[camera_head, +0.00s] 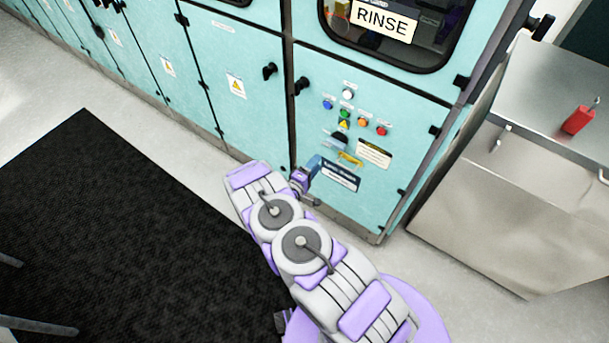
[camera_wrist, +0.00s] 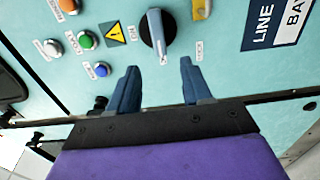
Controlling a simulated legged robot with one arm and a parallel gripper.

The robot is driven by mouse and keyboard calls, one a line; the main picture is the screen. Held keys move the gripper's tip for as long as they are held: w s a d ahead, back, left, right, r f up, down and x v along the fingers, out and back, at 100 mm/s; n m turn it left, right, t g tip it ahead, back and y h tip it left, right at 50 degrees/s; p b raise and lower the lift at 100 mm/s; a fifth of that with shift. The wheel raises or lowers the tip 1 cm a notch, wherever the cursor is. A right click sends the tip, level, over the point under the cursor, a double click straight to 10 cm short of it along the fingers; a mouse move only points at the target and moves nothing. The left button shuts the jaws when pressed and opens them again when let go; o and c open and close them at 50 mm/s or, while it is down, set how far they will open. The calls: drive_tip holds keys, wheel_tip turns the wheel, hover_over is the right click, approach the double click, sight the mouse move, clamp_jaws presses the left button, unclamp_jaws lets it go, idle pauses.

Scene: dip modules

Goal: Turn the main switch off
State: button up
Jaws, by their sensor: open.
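The main switch is a black rotary knob (camera_wrist: 153,34) with a light pointer bar on its face, on the teal panel in the wrist view. Small labels sit beside it, too small to read surely. In the head view the dark knob (camera_head: 340,138) shows below the row of buttons. My gripper (camera_wrist: 160,66) is open and empty, its two blue fingers pointing at the panel. The knob appears beyond the fingertips, roughly in line with the gap between them; whether they touch it I cannot tell. In the head view my gripper (camera_head: 314,164) is close to the panel, lower left of the knob.
Coloured buttons, including a green one (camera_wrist: 88,40) and a blue one (camera_wrist: 101,69), sit near the knob with a yellow warning label (camera_wrist: 114,34). Black door handles (camera_head: 301,85) stick out at the left. A steel counter (camera_head: 530,150) stands right of the cabinet.

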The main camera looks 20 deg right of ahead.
drive_tip(key=v, duration=0.6)
drive_tip(key=shift+a+p, duration=0.2)
drive_tip(key=shift+p, duration=0.1)
